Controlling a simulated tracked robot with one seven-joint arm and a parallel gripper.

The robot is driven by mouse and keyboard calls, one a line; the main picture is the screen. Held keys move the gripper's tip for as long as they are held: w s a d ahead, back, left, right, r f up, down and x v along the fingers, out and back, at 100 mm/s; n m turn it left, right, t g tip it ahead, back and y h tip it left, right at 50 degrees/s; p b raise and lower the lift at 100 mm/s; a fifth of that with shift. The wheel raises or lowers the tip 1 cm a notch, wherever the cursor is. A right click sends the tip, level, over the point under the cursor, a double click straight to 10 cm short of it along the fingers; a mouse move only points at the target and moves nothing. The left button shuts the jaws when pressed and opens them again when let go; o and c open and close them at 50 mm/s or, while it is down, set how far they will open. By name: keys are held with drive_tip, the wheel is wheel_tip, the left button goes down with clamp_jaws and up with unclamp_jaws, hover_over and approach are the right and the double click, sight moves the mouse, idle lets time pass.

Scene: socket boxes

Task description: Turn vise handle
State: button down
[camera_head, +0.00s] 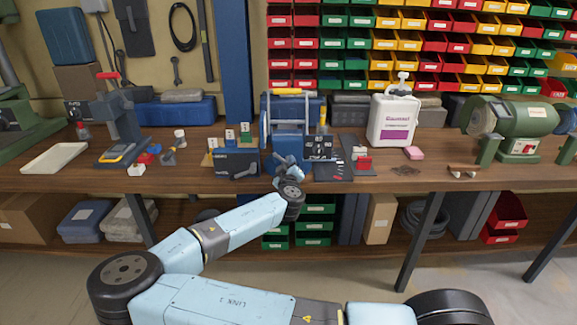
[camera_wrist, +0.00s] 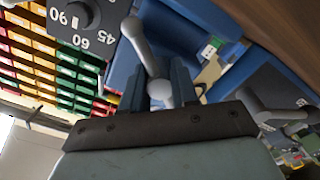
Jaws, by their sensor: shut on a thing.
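The vise is blue and stands near the front edge of the workbench in the head view (camera_head: 288,143), largely behind my gripper. Its grey handle, a bar with rounded ends, shows in the wrist view (camera_wrist: 147,52). My gripper (camera_wrist: 159,70) has its two blue fingers on either side of the handle's near end and is shut on it. The handle's far end sticks out beyond the fingers, tilted to the upper left. In the head view my gripper (camera_head: 288,166) is small, and its fingers cannot be made out clearly.
A dark dial box (camera_wrist: 85,15) is close to the handle's far end in the wrist view. A white jug (camera_head: 393,120) and a green bench grinder (camera_head: 515,118) stand to the right on the bench (camera_head: 400,182). A white tray (camera_head: 55,157) lies at the left.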

drive_tip(key=shift+f, duration=0.1)
drive_tip(key=n, duration=0.4)
drive_tip(key=shift+a+n, duration=0.1)
drive_tip(key=shift+n, duration=2.3)
drive_tip(key=shift+f, duration=0.1)
drive_tip(key=c, duration=1.2)
unclamp_jaws()
drive_tip(key=o, duration=0.3)
drive_tip(key=shift+o, duration=0.2)
drive_tip(key=s, duration=1.3)
drive_tip(key=shift+s+a, duration=0.25)
drive_tip(key=shift+s, duration=0.15)
drive_tip(key=shift+d, duration=0.1)
